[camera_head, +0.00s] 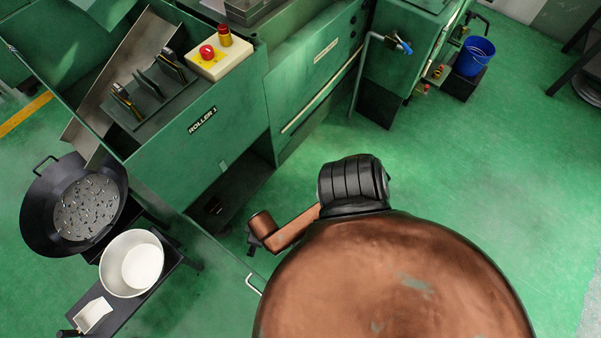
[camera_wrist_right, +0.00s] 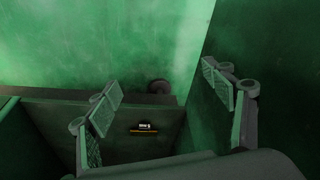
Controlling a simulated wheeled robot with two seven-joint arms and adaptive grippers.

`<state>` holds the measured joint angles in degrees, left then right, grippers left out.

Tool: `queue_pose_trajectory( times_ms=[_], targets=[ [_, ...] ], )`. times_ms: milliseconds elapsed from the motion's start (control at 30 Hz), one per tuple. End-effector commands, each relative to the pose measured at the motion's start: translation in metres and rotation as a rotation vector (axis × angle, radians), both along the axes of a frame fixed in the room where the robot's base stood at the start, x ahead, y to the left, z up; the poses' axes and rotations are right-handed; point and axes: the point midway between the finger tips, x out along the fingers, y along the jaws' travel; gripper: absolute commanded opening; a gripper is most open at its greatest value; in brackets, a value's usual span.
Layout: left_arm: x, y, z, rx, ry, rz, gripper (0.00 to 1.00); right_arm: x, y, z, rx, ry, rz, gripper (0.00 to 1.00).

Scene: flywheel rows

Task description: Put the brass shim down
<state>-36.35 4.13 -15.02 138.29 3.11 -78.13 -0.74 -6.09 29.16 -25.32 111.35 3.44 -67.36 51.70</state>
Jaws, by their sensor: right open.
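My right gripper (camera_wrist_right: 161,80) is open in the right wrist view, its two ridged finger pads wide apart with nothing between them. Beyond and below the fingers, a small dark piece with a thin orange-brown edge (camera_wrist_right: 145,129) lies in a dark recess, apart from both fingers. A small brownish piece (camera_head: 213,205) also shows in the dark opening low on the green machine in the head view. I cannot tell whether either is the brass shim. In the head view my copper-coloured arm hides much of the lower middle, and my left gripper does not show.
A black pan of small parts (camera_head: 35,215) and a white bowl (camera_head: 132,266) stand left.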

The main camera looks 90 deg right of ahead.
Motion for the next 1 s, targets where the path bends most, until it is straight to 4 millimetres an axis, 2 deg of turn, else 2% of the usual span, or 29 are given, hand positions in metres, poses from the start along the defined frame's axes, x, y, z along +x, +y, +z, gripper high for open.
queue_pose_trajectory(
  times_ms=[33,100,200,300,400,567,1000],
  targets=[
    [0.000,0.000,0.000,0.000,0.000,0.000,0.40,-0.036,0.025,0.008,0.043,0.029,0.048,0.75],
    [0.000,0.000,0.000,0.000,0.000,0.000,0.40,-0.075,0.047,0.023,0.079,0.059,0.130,0.75],
    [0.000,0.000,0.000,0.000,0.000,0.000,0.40,-0.120,0.064,0.049,0.112,0.082,0.226,0.75],
    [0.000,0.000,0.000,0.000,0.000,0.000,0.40,-0.152,0.070,0.073,0.125,0.094,0.297,0.75],
    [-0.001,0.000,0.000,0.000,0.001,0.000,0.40,-0.172,0.070,0.090,0.125,0.101,0.345,0.75],
    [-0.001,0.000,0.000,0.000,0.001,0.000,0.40,-0.183,0.068,0.100,0.121,0.105,0.379,0.75],
    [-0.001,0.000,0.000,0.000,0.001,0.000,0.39,-0.183,0.068,0.100,0.120,0.106,0.383,0.74]
  ],
)
